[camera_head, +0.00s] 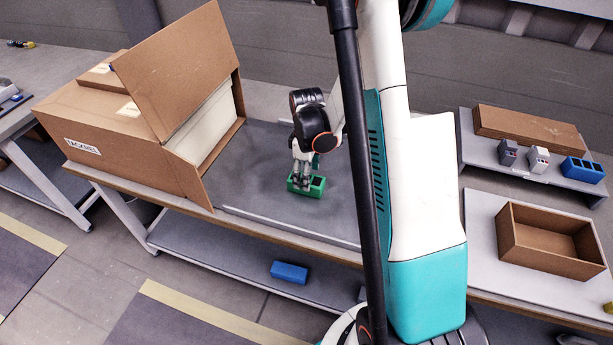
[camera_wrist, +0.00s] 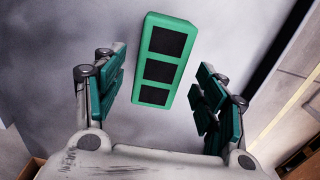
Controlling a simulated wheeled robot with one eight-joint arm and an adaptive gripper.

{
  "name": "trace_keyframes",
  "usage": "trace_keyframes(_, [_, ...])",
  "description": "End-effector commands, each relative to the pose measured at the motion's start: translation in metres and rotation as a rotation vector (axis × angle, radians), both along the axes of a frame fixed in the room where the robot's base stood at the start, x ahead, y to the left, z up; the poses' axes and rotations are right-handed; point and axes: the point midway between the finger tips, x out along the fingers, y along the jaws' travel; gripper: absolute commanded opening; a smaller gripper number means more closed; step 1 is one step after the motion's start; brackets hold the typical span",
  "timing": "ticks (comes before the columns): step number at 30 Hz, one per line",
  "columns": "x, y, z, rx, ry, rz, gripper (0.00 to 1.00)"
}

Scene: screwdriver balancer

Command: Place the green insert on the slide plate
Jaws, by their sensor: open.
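The green insert (camera_head: 306,186) is a small block with dark square pockets. It sits on the grey slide plate (camera_head: 262,170) beside the big cardboard box. In the wrist view the insert (camera_wrist: 162,60) lies between and just beyond my gripper's fingers, with clear space on both sides. My gripper (camera_head: 303,172) is over the insert in the head view, pointing down. In the wrist view my gripper (camera_wrist: 158,100) has its two green-padded fingers spread apart, with nothing held. In the head view the fingers partly hide the insert.
A large open cardboard box (camera_head: 135,160) stands left of the plate. A blue block (camera_head: 289,272) lies on the lower shelf. At right are an open cardboard tray (camera_head: 548,262), a blue insert (camera_head: 583,169) and small grey parts. The plate's left part is clear.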

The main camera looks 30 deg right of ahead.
Motion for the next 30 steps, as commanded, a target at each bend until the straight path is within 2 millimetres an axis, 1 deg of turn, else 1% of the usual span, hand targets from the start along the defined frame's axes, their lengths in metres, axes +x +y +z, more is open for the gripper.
trace_keyframes(1, [0.0,0.0,0.015,0.0,0.0,0.0,0.65])
trace_keyframes(6, [0.0,0.0,0.051,0.0,0.0,0.0,0.65])
trace_keyframes(9, [0.0,0.0,0.068,0.0,0.0,0.0,0.65])
trace_keyframes(12, [0.0,0.0,0.08,0.0,0.0,0.0,0.65])
trace_keyframes(15, [0.0,0.0,0.087,0.0,0.0,0.0,0.65])
trace_keyframes(18, [0.0,0.0,0.091,0.0,0.0,0.0,0.65])
trace_keyframes(27, [0.0,0.0,0.091,0.0,0.0,0.0,0.65])
trace_keyframes(30, [0.0,0.003,0.095,-0.001,-0.006,-0.006,0.65])
